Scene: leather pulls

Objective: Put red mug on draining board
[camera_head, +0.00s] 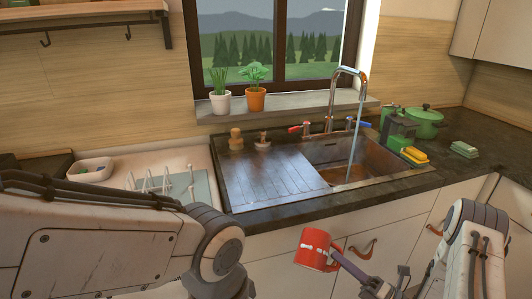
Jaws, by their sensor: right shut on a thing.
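The red mug (311,247), with white marks on its side, is in front of the counter and below its front edge, in front of the cabinet doors. My right gripper (340,260) is shut on the mug at its right side. The mug looks roughly upright. The draining board (262,178) is the ribbed metal area to the left of the sink basin, and its ribbed middle is bare. My left arm covers the lower left of the view, and its gripper is not in view.
Water runs from the tap (334,100) into the sink basin (348,165). Small wooden-topped items (237,140) stand at the draining board's back edge. A white rack (165,184) is to its left. Green pots (425,122) and sponges (414,155) are at the right.

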